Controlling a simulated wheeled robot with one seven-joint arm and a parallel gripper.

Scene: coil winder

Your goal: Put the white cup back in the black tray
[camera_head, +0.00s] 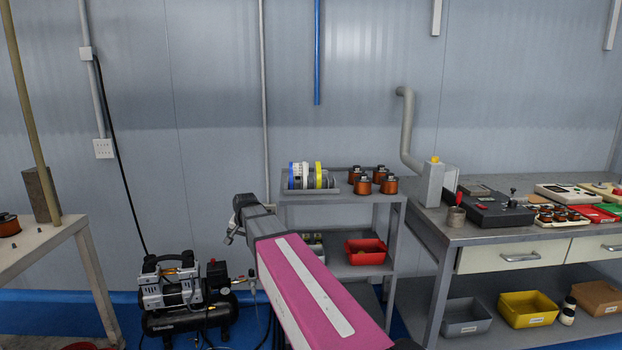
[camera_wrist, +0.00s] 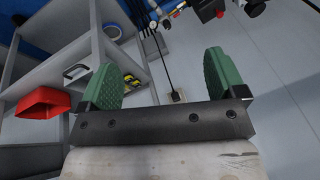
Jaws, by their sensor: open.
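I cannot make out a white cup in either view. I cannot pick out a black tray for certain; a flat black box-like unit (camera_head: 492,212) lies on the right bench. In the head view my gripper (camera_head: 240,216) is raised in front of the wall, left of the grey shelf cart, and away from the bench.
The grey shelf cart (camera_head: 345,199) holds a tray of tape rolls (camera_head: 311,178), several copper coils (camera_head: 363,186) and a red bin (camera_head: 366,252). The right bench (camera_head: 480,237) has grey (camera_head: 466,318) and yellow bins (camera_head: 527,309) below. A compressor (camera_head: 183,294) stands on the floor at left.

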